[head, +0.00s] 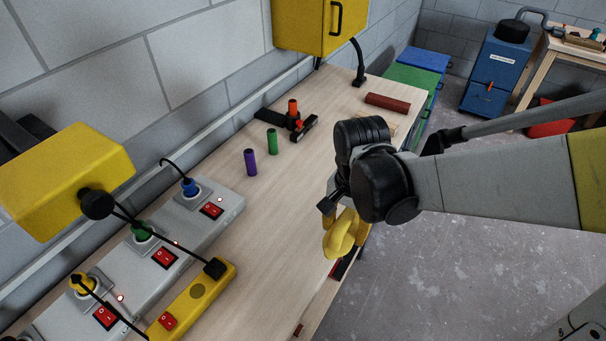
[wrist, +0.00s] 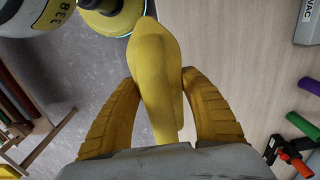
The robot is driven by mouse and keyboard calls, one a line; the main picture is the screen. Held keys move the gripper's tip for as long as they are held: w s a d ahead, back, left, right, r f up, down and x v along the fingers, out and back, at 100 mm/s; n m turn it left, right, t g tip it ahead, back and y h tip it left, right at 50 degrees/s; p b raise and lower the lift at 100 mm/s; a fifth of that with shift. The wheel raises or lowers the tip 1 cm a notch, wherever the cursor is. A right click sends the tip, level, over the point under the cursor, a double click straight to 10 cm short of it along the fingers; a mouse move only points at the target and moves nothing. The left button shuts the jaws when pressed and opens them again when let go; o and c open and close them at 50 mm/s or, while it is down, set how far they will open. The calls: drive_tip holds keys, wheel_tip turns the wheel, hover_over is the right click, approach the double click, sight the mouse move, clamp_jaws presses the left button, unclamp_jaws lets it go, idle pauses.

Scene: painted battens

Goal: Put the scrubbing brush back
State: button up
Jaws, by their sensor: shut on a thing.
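My gripper (head: 341,232) is shut and hangs by the front edge of the wooden bench (head: 255,225). In the wrist view, its yellow ribbed fingers (wrist: 158,88) clasp a smooth, rounded yellow thing from both sides. I take this to be the scrubbing brush (wrist: 157,55); no bristles show. In the head view, the held thing and the fingers merge into one yellow shape, so I cannot tell whether it touches the bench.
A purple cylinder (head: 250,162), a green cylinder (head: 272,142) and a black-and-orange tool (head: 293,117) stand farther back. A dark red block (head: 387,103) lies at the far end. Grey socket strips (head: 196,212) and a yellow power strip (head: 205,290) fill the left. The bench middle is clear.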

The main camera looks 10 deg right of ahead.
drive_tip(key=b, duration=0.4)
hover_over(302, 239)
wheel_tip(302, 239, down, 7)
drive_tip(key=shift+s+r, duration=0.1)
drive_tip(key=shift+s, duration=0.05)
drive_tip(key=shift+f+b, duration=0.7)
drive_tip(key=shift+f, duration=1.4)
drive_tip(key=o, duration=1.1)
wheel_tip(302, 239, up, 12)
drive_tip(key=r+p, duration=0.1)
drive_tip(key=p, duration=0.3)
drive_tip(key=s+d+r+n+t, duration=0.2)
drive_tip(key=s+d, duration=0.1)
drive_tip(key=d, duration=0.1)
drive_tip(key=s+d+r+n+t, duration=0.2)
drive_tip(key=s+d+r+n, duration=0.1)
drive_tip(key=s+d, duration=0.1)
drive_tip(key=s+d+r+n+t, duration=0.2)
drive_tip(key=s+d+r+t, duration=0.1)
drive_tip(key=d, duration=0.2)
drive_tip(key=shift+s+d+n, duration=0.2)
drive_tip(key=shift+s+n, duration=0.1)
drive_tip(key=shift+s, duration=0.1)
